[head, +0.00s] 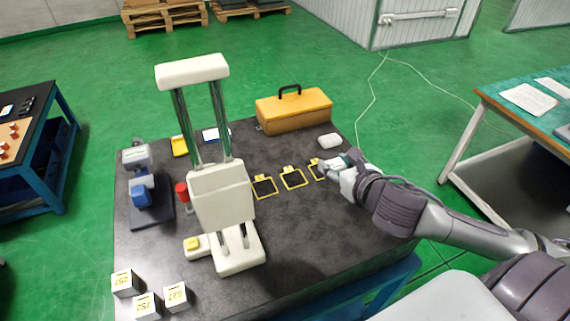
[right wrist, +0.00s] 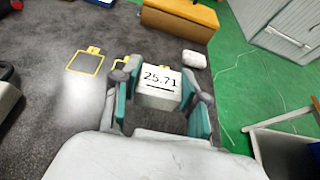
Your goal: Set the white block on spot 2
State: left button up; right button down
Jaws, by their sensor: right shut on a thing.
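My right gripper (head: 333,167) is over the right end of the row of yellow-framed spots. In the right wrist view its jaws (right wrist: 160,92) are shut on a white block (right wrist: 157,86) marked 25.71, one finger on each side. The row has a left spot (head: 264,187), a middle spot (head: 292,178) and a right spot (head: 315,170) partly covered by the gripper. A framed spot (right wrist: 85,63) shows bare in the right wrist view. The spot numbers are too small to read. I cannot tell whether the block touches the table. My left gripper is out of view.
A cream two-column machine (head: 222,195) stands tall left of the spots. A yellow toolbox (head: 294,110) and a rounded white item (head: 329,141) lie behind. Several labelled white cubes (head: 147,305) sit at the front left. The dark tabletop (head: 320,225) is clear in front of the spots.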

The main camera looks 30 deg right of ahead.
jog(key=shift+w, duration=0.4)
jog(key=shift+w+a+f, duration=0.1)
jog(key=shift+w+f, duration=0.05)
jog(key=shift+w, duration=0.15)
jog(key=p, duration=0.2)
send_over(294, 179)
jog(key=s+d, duration=0.1)
jog(key=s, duration=0.2)
notch_tip(294, 179, down, 4)
jog(key=shift+d+r, duration=0.1)
jog(key=shift+d, duration=0.05)
jog(key=w+f, duration=0.1)
jog(key=w+a+f, duration=0.1)
jog(key=shift+w, duration=0.3)
jog(key=shift+w+a+f, duration=0.2)
jog(key=shift+w+f, duration=0.15)
jog(key=shift+f, duration=0.05)
notch_tip(294, 179, down, 3)
jog(key=shift+s+f, duration=0.1)
jog(key=shift+f, duration=0.25)
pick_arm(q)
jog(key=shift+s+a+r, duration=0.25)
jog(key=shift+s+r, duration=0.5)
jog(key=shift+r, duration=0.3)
